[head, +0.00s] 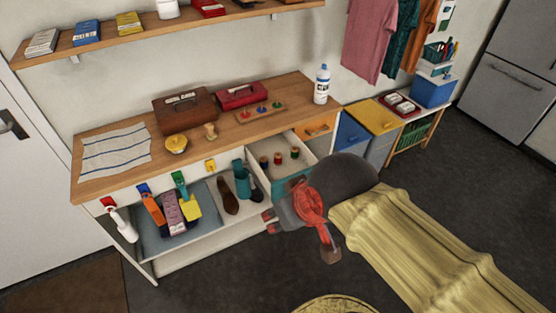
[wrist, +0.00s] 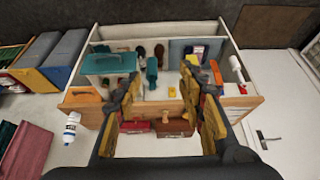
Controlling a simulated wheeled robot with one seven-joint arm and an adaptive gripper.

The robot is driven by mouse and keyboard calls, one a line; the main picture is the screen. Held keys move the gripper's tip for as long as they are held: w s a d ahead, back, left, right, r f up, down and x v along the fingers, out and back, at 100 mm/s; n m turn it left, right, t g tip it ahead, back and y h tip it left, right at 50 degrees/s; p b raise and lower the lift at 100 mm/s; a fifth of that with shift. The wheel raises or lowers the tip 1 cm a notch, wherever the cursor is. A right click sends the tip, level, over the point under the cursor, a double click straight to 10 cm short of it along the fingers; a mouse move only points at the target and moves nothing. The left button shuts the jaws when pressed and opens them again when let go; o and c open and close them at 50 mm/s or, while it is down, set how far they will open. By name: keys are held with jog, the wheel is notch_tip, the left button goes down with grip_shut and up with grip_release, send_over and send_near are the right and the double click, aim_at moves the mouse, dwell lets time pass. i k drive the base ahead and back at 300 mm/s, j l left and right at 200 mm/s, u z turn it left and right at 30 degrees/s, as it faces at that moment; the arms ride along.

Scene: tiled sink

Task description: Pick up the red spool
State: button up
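The red spool (head: 278,158) stands in the open drawer (head: 258,170), between a dark blue spool (head: 264,162) and a dark green spool (head: 295,153). My gripper (head: 269,221) is in front of the drawer and lower in the head view, apart from the spools. In the wrist view my gripper (wrist: 162,82) has its two fingers spread wide with nothing between them. The teal drawer front (wrist: 108,64) shows there too; the spools are too small and partly covered to tell apart in that view.
The wooden worktop (head: 130,180) holds a brown box (head: 185,110), a red box (head: 240,96), a peg board (head: 260,112) and a white bottle (head: 321,85). Left of the drawer, an open shelf holds brushes and a teal container (head: 242,178).

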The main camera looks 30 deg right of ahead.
aim_at(278, 155)
jog(key=l+u, duration=0.3)
jog(key=l, duration=0.3)
jog(key=l+u, duration=0.25)
jog(key=l, duration=0.4)
jog(key=l+u, duration=0.3)
jog(key=l, duration=0.35)
jog(key=k+l+u, duration=0.1)
jog(key=l+u, duration=0.2)
jog(key=l, duration=0.3)
jog(key=i+j, duration=0.2)
